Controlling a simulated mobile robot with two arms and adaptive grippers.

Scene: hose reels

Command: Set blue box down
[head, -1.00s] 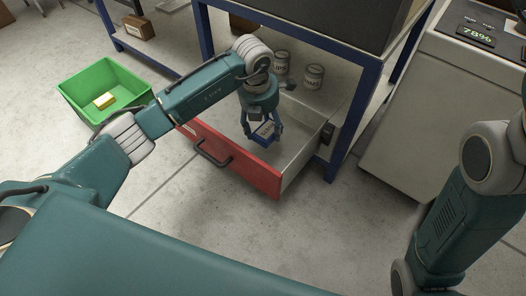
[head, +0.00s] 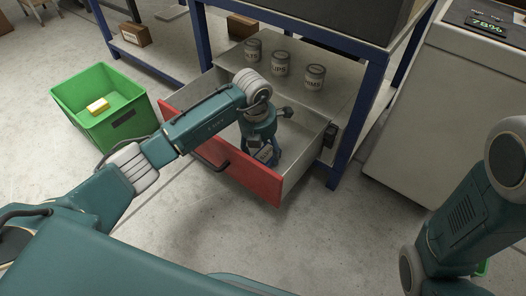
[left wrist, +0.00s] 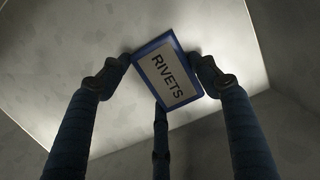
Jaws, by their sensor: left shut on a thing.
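The blue box (left wrist: 168,72) has a pale label reading RIVETS. In the left wrist view it sits between the fingers of my left gripper (left wrist: 160,78), which is shut on it. In the head view the box (head: 265,154) is low inside the open drawer with the red front (head: 222,160), and my left gripper (head: 262,150) reaches down to it from above. I cannot tell whether the box touches the drawer floor. My right gripper is not in view; only my right arm shows at the right edge.
Several grey cans, one of them in the middle (head: 281,64), stand on the shelf behind the drawer. A green bin (head: 112,125) with a yellow block (head: 98,106) stands on the floor at left. A pale cabinet (head: 430,130) stands at right.

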